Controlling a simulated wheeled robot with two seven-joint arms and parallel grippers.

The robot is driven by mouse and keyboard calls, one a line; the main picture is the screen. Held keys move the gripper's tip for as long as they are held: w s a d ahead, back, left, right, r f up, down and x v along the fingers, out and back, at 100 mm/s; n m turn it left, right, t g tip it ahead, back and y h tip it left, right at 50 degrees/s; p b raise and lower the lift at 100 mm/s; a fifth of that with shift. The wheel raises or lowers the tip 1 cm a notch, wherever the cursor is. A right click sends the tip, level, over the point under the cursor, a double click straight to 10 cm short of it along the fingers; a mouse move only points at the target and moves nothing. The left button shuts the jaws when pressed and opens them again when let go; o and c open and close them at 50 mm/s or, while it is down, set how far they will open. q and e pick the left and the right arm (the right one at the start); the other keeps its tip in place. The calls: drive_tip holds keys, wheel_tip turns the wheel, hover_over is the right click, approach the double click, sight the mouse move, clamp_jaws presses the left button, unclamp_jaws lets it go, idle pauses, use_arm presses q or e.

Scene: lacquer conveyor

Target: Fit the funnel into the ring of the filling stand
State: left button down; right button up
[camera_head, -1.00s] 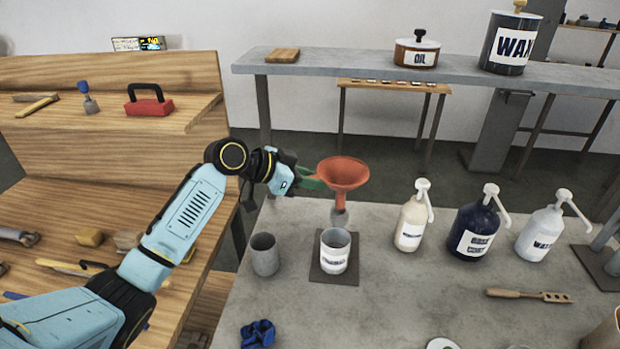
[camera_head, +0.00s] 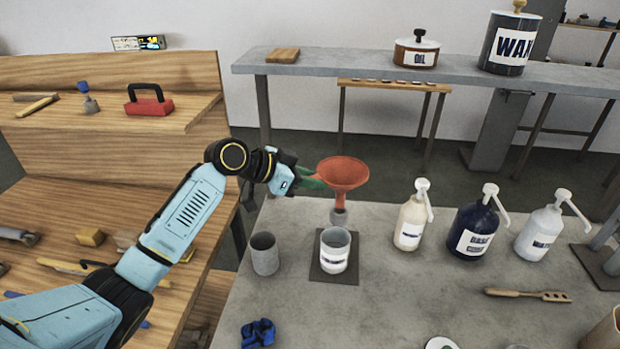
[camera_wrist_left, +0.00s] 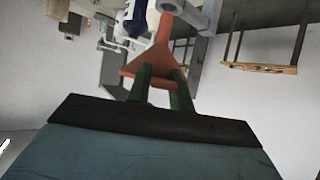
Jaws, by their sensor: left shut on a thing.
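The orange-red funnel (camera_head: 343,174) is upright above the table, wide mouth up. My left gripper (camera_head: 314,183) is shut on its left side with green fingers. The funnel also shows in the left wrist view (camera_wrist_left: 153,58), between the green fingers (camera_wrist_left: 160,88). Its spout points down at a small grey round part (camera_head: 339,216) behind the labelled cup (camera_head: 335,252). This part may be the filling stand's ring. I cannot tell whether the spout is inside it or only in line with it. My right gripper is not in view.
A grey cup (camera_head: 265,256) stands left of the labelled cup, which is on a dark plate (camera_head: 333,275). Three pump bottles (camera_head: 411,222) stand to the right. A wooden brush (camera_head: 528,294) and blue cloth (camera_head: 257,333) lie nearer.

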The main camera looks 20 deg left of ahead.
use_arm(q)
wheel_tip(320, 180, down, 6)
drive_tip(key=b, duration=0.4)
drive_tip(key=shift+f, duration=0.25)
idle(2.2)
drive_tip(key=c, duration=1.2)
unclamp_jaws()
drive_tip(key=shift+o, duration=0.2)
drive_tip(key=shift+r, duration=0.1)
drive_tip(key=b+v, duration=0.2)
drive_tip(key=v, duration=1.1)
drive_tip(key=shift+s, duration=0.15)
drive_tip(key=shift+r, duration=0.1)
